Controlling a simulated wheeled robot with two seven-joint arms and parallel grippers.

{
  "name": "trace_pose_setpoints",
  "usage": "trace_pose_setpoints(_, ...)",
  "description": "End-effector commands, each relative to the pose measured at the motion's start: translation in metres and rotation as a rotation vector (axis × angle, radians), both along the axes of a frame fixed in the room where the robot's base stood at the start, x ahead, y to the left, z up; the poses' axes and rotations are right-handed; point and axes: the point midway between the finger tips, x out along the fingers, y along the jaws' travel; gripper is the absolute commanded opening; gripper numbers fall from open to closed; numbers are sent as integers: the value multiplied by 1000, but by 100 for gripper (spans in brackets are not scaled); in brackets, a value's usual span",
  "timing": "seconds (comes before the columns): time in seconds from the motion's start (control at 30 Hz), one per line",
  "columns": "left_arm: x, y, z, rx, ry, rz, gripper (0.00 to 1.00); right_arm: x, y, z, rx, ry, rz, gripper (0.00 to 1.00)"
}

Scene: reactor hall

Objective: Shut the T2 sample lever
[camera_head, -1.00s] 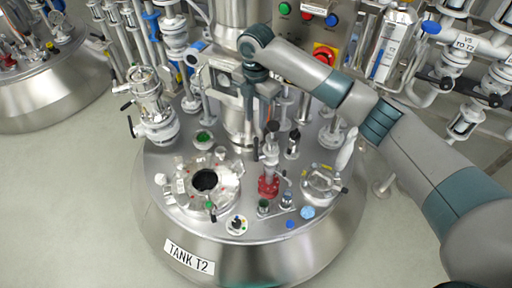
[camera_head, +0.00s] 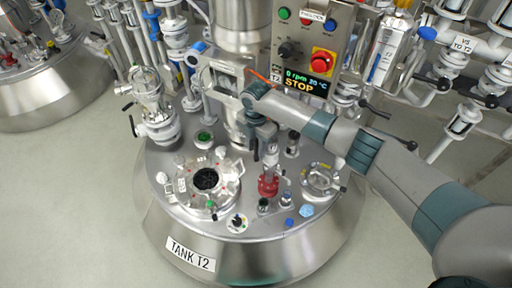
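On the lid is a small upright valve with a red base flange (camera_head: 268,186) and a pale metal body (camera_head: 271,158), which I take as the sample valve. Its top and lever are mostly hidden behind my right gripper. My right gripper (camera_head: 264,150) points down right at the top of this valve. I cannot tell whether its fingers touch the lever or how far apart they are. My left gripper is not in view.
An open manhole with a dark inside (camera_head: 206,180) lies left of the valve, and a round clamped port (camera_head: 320,181) lies right. A control panel (camera_head: 305,58) reading STOP stands behind. Pipework with black handles fills the right back. The floor at left is clear.

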Motion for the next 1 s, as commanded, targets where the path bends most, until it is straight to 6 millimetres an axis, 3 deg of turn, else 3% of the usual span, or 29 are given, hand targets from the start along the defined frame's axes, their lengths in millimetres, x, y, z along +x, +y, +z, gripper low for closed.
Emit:
trace_pose_setpoints(0.37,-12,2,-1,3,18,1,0,0,0,-5,0,0,0,31)
trace_pose_setpoints(0.5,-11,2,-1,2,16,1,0,0,0,-5,0,0,0,2)
trace_pose_setpoints(0.53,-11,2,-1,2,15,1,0,0,0,-5,0,0,0,0)
trace_pose_setpoints(0.87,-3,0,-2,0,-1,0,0,4,0,-6,2,-11,0,0)
trace_pose_setpoints(1.0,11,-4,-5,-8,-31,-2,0,13,0,-7,8,-38,-1,0)
